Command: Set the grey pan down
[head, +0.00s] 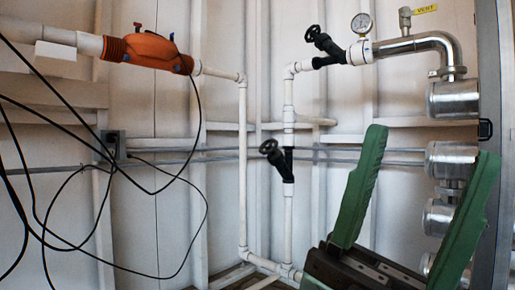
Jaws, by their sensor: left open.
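My left gripper (431,145) fills the lower right of the head view. Its two green fingers point up and stand wide apart, with nothing between them. Part of the piping and several silver cylinders show behind and between the fingers. No grey pan shows in this view. My right gripper is not in view.
White pipes (243,170) run down the panelled wall, with black-handled valves (277,158) and a pressure gauge (361,23). Silver cylinders (453,99) line the right side. An orange unit (147,52) is at upper left. Loose black cables (203,185) hang on the left.

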